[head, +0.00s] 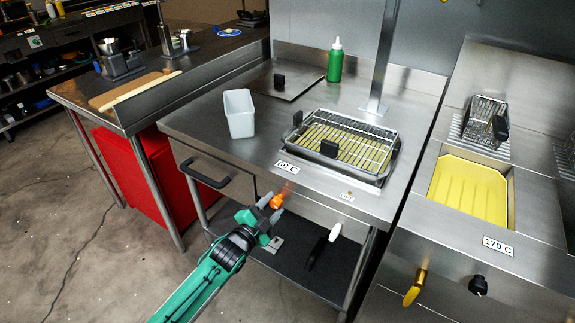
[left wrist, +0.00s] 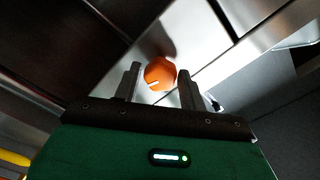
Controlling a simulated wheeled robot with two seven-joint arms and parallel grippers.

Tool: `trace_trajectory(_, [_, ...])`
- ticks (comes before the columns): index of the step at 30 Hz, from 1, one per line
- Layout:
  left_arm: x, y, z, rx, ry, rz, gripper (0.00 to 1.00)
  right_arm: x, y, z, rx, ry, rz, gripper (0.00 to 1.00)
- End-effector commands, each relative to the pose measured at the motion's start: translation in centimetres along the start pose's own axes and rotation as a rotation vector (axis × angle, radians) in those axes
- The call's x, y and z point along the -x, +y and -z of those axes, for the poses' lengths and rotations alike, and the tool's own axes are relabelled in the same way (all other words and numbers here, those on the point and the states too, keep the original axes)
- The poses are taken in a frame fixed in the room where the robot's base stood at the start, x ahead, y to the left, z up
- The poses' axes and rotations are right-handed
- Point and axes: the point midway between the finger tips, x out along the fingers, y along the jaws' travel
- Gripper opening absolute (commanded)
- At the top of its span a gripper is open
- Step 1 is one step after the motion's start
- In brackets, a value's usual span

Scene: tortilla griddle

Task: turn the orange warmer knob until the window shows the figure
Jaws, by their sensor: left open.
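The orange warmer knob (head: 276,201) sits on the front panel of the steel counter. In the left wrist view the knob (left wrist: 160,74) has a pale pointer line and lies between the fingertips. My left gripper (head: 270,212) is open at the knob, one finger on each side; in the left wrist view small gaps seem to show between the fingers (left wrist: 158,86) and the knob. A plate reading 60 C (head: 287,167) is above the knob. A small window or label (head: 347,197) to the right is too small to read. My right gripper is not in view.
A white container (head: 239,114) and a green bottle (head: 335,62) stand on top.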

Motion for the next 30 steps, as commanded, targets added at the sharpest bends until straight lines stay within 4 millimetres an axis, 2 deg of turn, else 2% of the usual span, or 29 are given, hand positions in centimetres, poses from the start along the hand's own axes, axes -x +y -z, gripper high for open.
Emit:
trace_trajectory(1, [0.5, -0.2, 0.1, 0.0, -0.001, -0.002, 0.42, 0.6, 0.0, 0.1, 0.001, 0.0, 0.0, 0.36])
trace_trajectory(16, [4.5, -0.2, 0.1, -0.001, 0.0, 0.0, 0.42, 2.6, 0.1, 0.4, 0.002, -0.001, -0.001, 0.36])
trace_trajectory(27, [5.0, -0.1, 0.0, -0.001, 0.0, 0.0, 0.42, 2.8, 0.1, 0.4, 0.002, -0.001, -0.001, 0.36])
trace_trajectory(30, [5.0, -0.1, 0.0, -0.001, 0.0, 0.0, 0.56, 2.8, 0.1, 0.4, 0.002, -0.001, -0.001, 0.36])
